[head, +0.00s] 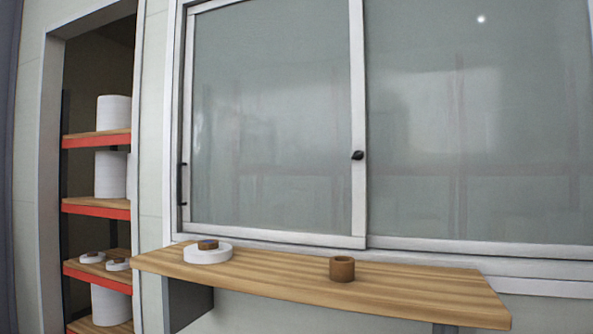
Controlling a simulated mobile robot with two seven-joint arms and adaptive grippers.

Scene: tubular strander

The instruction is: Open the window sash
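The window sash (275,120) is the left pane of a sliding window, with a white frame and greyish glass. It stands in the left half of the window, its right stile meeting the fixed right pane (475,130). A small black latch (357,155) sits on that stile. A thin dark vertical handle (182,185) is at the sash's left edge. The sash looks shut against the left jamb. Neither of my grippers shows in the head view.
A wooden shelf (400,292) juts out below the window. At left, an opening shows a rack (95,207) with white rolls.

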